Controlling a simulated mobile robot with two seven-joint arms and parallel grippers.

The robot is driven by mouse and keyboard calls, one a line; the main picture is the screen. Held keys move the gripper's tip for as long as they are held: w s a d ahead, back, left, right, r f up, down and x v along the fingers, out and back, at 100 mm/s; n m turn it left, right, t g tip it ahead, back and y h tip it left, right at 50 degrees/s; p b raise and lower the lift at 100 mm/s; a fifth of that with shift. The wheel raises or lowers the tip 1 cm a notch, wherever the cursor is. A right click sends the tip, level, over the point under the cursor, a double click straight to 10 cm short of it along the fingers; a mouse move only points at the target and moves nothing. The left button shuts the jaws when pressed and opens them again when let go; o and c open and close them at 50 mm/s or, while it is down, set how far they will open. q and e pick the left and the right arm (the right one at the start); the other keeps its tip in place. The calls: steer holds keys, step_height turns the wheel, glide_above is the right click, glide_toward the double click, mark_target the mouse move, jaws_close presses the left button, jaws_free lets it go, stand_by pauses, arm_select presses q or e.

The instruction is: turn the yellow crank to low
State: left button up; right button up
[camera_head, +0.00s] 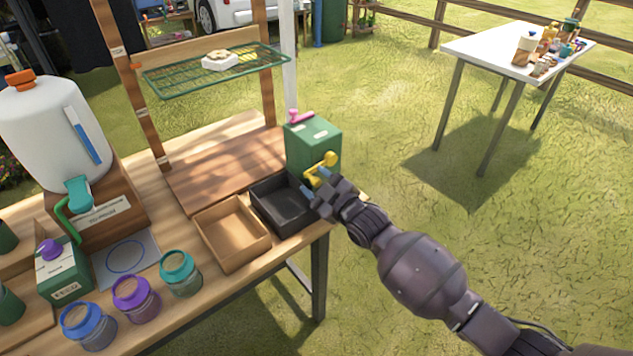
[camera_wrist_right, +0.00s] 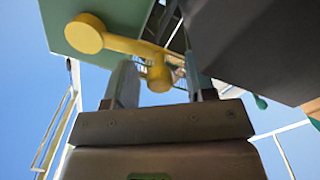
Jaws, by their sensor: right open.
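The yellow crank (camera_head: 320,169) is on the front of a green box (camera_head: 313,145) at the back right of the wooden table. My right gripper (camera_head: 314,192) is at the crank, just below and in front of it. In the right wrist view the crank (camera_wrist_right: 117,42) has a round hub at the upper left and an arm running right to a knob end. That end sits between the two open fingers (camera_wrist_right: 158,85); I cannot tell whether either finger touches it. My left gripper is not in view.
A black tray (camera_head: 262,190) and a wooden tray (camera_head: 202,234) stand left of my right gripper. A pink lever (camera_head: 297,117) tops the green box. A green wire rack (camera_head: 165,89) hangs above the table.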

steer(key=p+v, duration=0.1)
steer(key=v, duration=0.9)
steer(key=shift+s+d, duration=0.2)
steer(key=shift+s, duration=0.05)
